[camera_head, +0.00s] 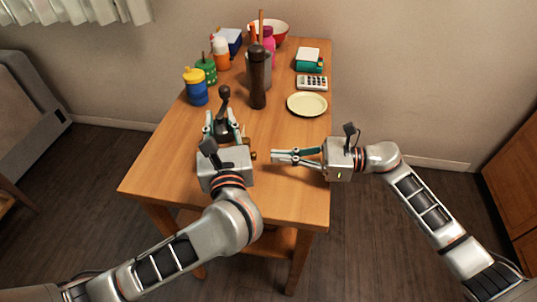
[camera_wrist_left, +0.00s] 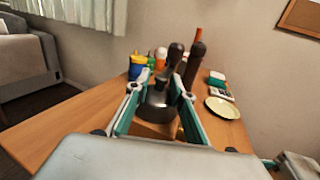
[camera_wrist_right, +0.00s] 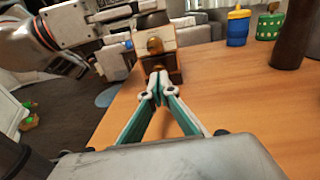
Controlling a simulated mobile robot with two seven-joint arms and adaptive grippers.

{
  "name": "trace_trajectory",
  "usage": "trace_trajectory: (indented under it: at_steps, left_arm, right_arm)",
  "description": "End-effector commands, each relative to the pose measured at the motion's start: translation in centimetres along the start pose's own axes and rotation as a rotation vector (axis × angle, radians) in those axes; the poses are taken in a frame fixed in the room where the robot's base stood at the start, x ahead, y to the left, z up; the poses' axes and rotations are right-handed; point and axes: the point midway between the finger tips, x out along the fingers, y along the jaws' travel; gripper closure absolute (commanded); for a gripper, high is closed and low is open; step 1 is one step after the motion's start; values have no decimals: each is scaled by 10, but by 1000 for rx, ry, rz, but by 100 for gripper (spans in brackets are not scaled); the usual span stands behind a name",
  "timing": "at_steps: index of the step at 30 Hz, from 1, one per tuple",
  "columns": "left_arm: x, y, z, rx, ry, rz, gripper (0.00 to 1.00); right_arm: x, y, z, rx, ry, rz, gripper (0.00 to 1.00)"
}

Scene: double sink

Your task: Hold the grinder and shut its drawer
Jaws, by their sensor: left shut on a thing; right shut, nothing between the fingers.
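The grinder (camera_head: 222,130) stands on the table with its dark metal dome and crank handle up. My left gripper (camera_head: 221,124) is shut around it, one finger on each side; the left wrist view shows the dome (camera_wrist_left: 158,101) between the fingers. The wooden body is mostly hidden by the gripper in the head view. The drawer's brass knob (camera_wrist_right: 155,45) faces my right gripper (camera_wrist_right: 158,86). That gripper is shut and empty, its tips just short of the knob and apart from it in the head view. How far the drawer stands out is hard to tell.
A dark brown pepper mill (camera_head: 257,80), a blue cup with yellow lid (camera_head: 195,88), a green container (camera_head: 206,70) and a yellow plate (camera_head: 307,104) stand farther back. A calculator (camera_head: 312,83) lies behind the plate. The table's near right part is clear.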

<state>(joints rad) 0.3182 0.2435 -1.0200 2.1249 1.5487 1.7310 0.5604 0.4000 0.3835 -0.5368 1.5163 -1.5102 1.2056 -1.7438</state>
Motion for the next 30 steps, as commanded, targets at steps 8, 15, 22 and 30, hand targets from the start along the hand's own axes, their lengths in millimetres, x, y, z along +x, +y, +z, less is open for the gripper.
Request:
trace_trajectory:
  at_steps: [8, 15, 22, 30]
  left_arm:
    - [-2, -2, -9, 1, 19, -4, 100]
    - [-2, -2, -9, 1, 19, -4, 100]
    - [-2, -2, -9, 1, 19, -4, 100]
    - [-2, -2, -8, 1, 19, -4, 58]
  right_arm:
    - [-63, -1, -2, 0, 5, -3, 100]
    - [-95, 0, -1, 1, 2, -1, 100]
    - [-103, 0, 0, 0, 0, -1, 100]
    - [-103, 0, 0, 0, 0, -1, 100]
